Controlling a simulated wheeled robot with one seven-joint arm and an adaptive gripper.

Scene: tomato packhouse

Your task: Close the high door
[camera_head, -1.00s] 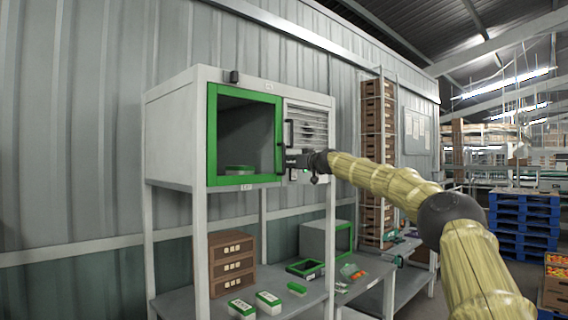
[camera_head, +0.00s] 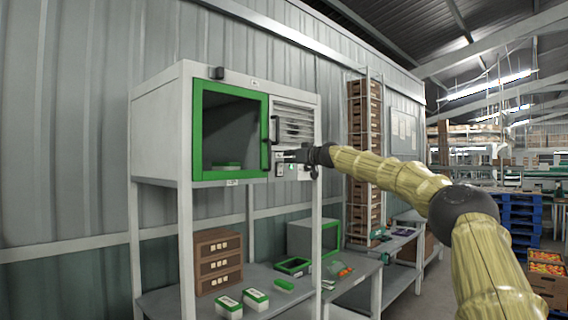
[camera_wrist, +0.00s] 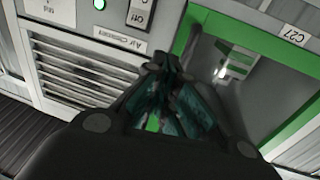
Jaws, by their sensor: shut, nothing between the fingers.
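The high door (camera_head: 230,175) is a green frame around a dark see-through pane, on the left of a raised white cabinet (camera_head: 158,130). It looks flush or almost flush with the cabinet front; I cannot tell whether a small gap is left. A dark handle (camera_head: 275,130) stands by its right edge. My gripper (camera_head: 287,157) is shut and empty at the door's lower right edge, in front of the white panel; contact is unclear. In the wrist view its fingertips (camera_wrist: 165,65) lie between the green frame (camera_wrist: 205,25) and the slatted panel (camera_wrist: 75,75).
A slatted vent (camera_head: 295,125) and small switch panel with a green light (camera_head: 292,167) are right of the door. A shelf below holds brown drawers (camera_head: 218,262), white-green boxes (camera_head: 256,300) and a small cabinet (camera_head: 300,238). Blue pallets (camera_head: 520,220) stand far right.

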